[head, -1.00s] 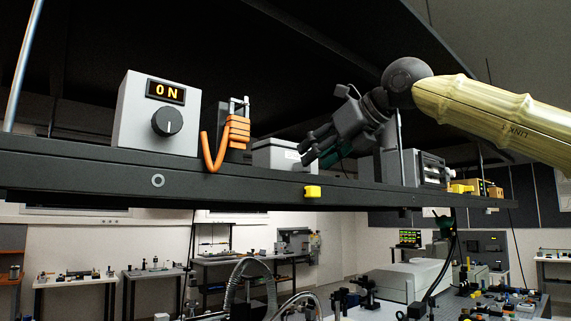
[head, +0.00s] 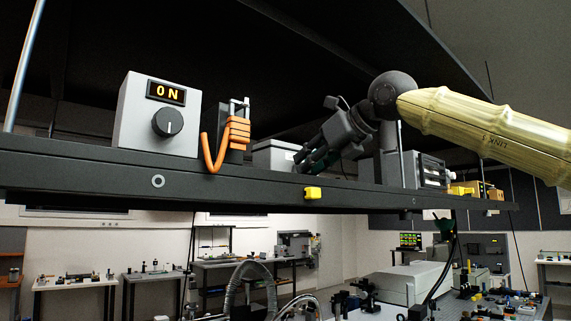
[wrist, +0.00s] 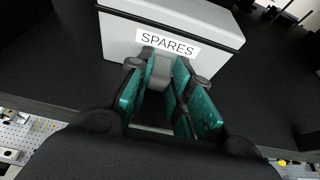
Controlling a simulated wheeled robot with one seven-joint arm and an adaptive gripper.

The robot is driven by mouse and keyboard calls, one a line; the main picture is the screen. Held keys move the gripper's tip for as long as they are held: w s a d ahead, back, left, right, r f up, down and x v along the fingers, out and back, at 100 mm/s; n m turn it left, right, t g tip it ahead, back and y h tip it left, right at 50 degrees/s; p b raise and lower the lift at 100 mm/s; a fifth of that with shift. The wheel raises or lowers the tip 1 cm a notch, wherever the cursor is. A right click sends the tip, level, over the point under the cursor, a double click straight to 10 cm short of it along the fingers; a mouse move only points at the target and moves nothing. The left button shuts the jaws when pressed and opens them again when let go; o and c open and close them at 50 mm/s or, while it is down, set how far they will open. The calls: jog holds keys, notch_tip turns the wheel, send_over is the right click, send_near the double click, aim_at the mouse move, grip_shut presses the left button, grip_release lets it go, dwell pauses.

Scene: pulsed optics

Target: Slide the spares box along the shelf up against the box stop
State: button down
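The spares box (head: 274,157) is a light grey lidded box on the dark overhead shelf (head: 230,188). Its right part is hidden by my gripper in the head view. In the wrist view the box (wrist: 120,37) shows its "SPARES" label facing my fingers. My gripper (head: 308,160) comes in from the right, low over the shelf at the box's right side. In the wrist view my teal-padded fingers (wrist: 165,75) reach the labelled side, very close to it or touching. I cannot pick out the box stop for certain.
A grey instrument (head: 430,171) stands to the right. A yellow piece (head: 312,193) sits on the shelf's front edge.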

aim_at(274, 154)
jog(key=shift+s+a+b, duration=0.8)
jog(key=shift+s+a, duration=2.85)
jog(key=shift+s+a, duration=0.5)
dwell(0.8)
jog(key=c, duration=1.2)
grip_release()
jog(key=shift+s+d+r, duration=0.25)
jog(key=shift+s+d, duration=0.05)
jog(key=shift+d, duration=0.1)
jog(key=v, duration=1.1)
